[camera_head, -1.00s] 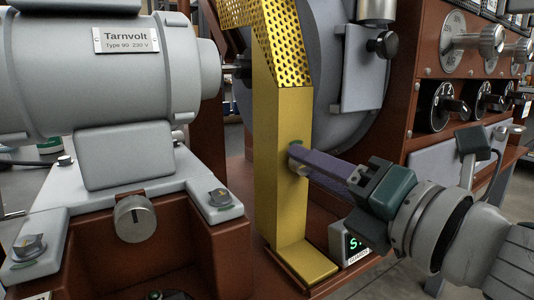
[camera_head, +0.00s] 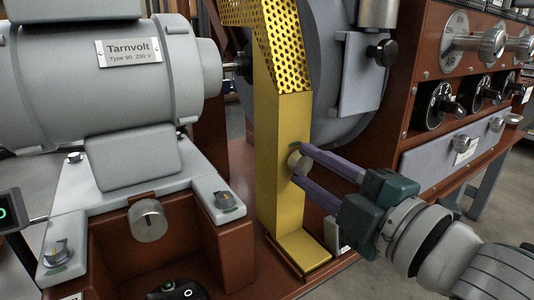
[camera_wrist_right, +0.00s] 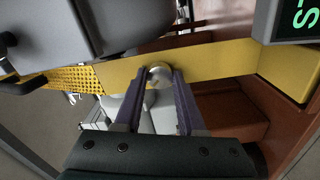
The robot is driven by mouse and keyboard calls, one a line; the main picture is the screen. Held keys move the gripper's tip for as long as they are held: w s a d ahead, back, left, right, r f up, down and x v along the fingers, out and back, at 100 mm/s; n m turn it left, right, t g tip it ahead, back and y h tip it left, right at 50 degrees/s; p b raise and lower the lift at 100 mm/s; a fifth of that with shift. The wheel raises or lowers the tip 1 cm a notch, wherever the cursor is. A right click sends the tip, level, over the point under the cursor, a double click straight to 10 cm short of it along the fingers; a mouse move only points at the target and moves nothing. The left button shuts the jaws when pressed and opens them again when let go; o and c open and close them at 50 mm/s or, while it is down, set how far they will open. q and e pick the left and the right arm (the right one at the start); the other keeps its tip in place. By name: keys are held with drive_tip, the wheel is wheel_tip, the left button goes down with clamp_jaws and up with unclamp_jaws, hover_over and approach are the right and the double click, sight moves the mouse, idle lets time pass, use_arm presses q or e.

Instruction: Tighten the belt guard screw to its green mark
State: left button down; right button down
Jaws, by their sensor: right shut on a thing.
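The yellow belt guard (camera_head: 292,125) stands upright in the middle of the head view, perforated at the top. Its silvery round screw (camera_head: 297,163) sits on the guard's front face, with a small green mark (camera_head: 295,147) just above it. My right gripper (camera_head: 299,164) comes in from the lower right, its two purple fingers one above the other, shut on the screw. In the right wrist view the screw (camera_wrist_right: 159,74) shows between the fingertips against the guard (camera_wrist_right: 205,64). Its far side and any pointer on it are hidden. My left gripper is out of view.
The grey Tarnvolt motor (camera_head: 115,70) stands left on its bracket (camera_head: 90,185), with several dark-slotted fasteners. The grey drum (camera_head: 340,110) is behind the guard. A panel with dials and knobs (camera_head: 465,75) stands at the right. Open floor (camera_head: 420,270) lies at lower right.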

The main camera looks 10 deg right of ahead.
drive_tip(key=m+p, duration=0.2)
drive_tip(key=m, duration=0.2)
drive_tip(key=shift+r+m, duration=0.1)
drive_tip(key=shift+m, duration=0.2)
drive_tip(key=shift+m+p, duration=0.75)
drive_tip(key=shift+m, duration=0.85)
drive_tip(key=c, duration=0.5)
unclamp_jaws()
drive_tip(key=shift+s, duration=0.1)
